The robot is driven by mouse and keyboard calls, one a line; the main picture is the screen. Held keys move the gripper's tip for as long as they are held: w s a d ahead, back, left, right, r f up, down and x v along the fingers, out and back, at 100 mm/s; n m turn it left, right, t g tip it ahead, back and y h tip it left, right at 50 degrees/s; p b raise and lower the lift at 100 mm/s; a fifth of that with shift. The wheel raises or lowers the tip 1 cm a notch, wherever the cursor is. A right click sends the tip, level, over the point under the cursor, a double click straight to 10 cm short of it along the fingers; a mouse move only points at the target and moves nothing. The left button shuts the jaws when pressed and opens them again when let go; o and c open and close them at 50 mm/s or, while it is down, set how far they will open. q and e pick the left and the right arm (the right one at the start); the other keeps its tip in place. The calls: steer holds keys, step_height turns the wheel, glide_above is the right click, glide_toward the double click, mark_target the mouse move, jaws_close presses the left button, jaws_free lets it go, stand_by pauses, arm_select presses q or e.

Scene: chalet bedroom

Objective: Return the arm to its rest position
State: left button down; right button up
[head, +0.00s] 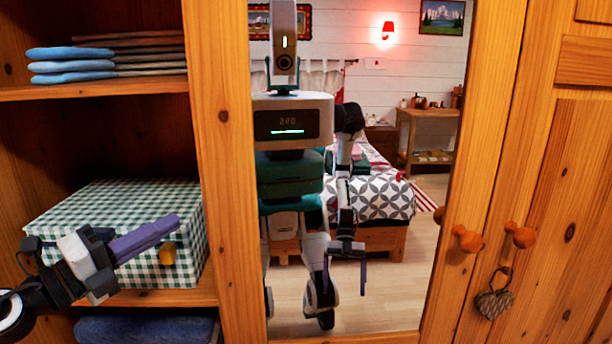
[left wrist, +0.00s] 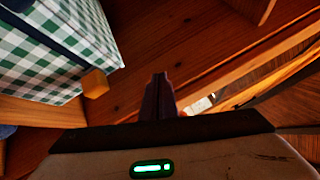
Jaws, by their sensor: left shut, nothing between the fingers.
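My left arm comes in from the left in the head view. My left gripper (head: 172,226) has purple fingers, shut and empty. It is in front of a green-and-white checkered box (head: 104,208) on a wooden shelf, with its tips near the box's orange knob (head: 167,253). In the left wrist view, the shut fingers of the left gripper (left wrist: 158,80) point at the wood, and the checkered box (left wrist: 50,50) with its knob (left wrist: 95,83) is at the left. I cannot tell whether the fingers touch the box. My right gripper is not directly in view.
The wooden wardrobe (head: 225,160) has open shelves at left. Folded cloths (head: 70,66) lie above, a blue cloth (head: 145,329) below. A mirror (head: 395,280) reflects me, a bed and a side table. Knobs (head: 468,238) and a hanging heart (head: 494,304) are at right.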

arm_select(q)
steer(key=s+d+f+n+y+p, duration=0.15)
steer(key=s+f+n+y, duration=0.3)
steer(key=f+n, duration=0.65)
steer(key=s+d+f+n+y+p, duration=0.1)
steer(key=s+d+f+n+y, duration=0.15)
steer(key=s+f+n, duration=0.75)
arm_select(e)
step_height(320, 180, up, 3)
steer(key=shift+w+r+p, duration=0.1)
steer(key=shift+p, duration=0.4)
arm_select(q)
steer(key=s+d+f+n+g, duration=0.2)
steer(key=s+d+f, duration=0.1)
steer(key=f, duration=0.3)
steer(key=s+d+f+n+g, duration=0.2)
steer(key=s+d+f+g, duration=0.1)
steer(key=s+f, duration=0.3)
steer(key=s+d+f+n+g+y, duration=0.1)
steer(key=s+d+f+g, duration=0.1)
steer(key=f, duration=0.4)
steer(key=shift+s+d+f+n+g+p, duration=0.35)
steer(key=shift+s+d, duration=0.45)
steer(key=shift+s, duration=0.4)
arm_select(e)
steer(key=shift+d+r, duration=0.1)
steer(key=shift+r, duration=0.1)
steer(key=shift+c, duration=0.3)
